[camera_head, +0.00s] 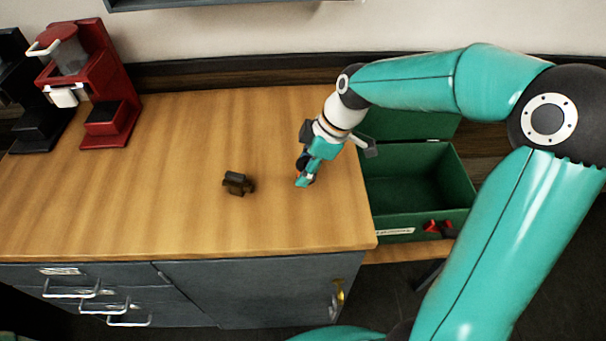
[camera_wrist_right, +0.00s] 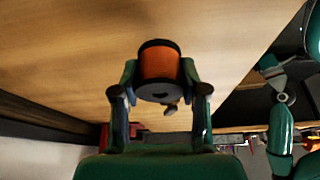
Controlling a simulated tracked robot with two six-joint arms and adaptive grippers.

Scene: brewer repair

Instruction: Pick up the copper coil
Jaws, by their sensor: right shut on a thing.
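My right gripper (camera_head: 304,180) is low over the wooden counter, near its right end. In the right wrist view the gripper (camera_wrist_right: 160,85) has its two fingers closed around the copper coil (camera_wrist_right: 159,63), an orange winding on a dark spool with a dark round end. In the head view the coil is largely hidden by the gripper. I cannot tell whether the coil touches the counter. My left gripper is not in view.
A small dark brown part (camera_head: 237,183) lies on the counter left of my right gripper. A red brewer (camera_head: 112,100) and a black machine (camera_head: 30,130) stand at the far left. An open green box (camera_head: 415,215) sits right of the counter (camera_head: 180,210).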

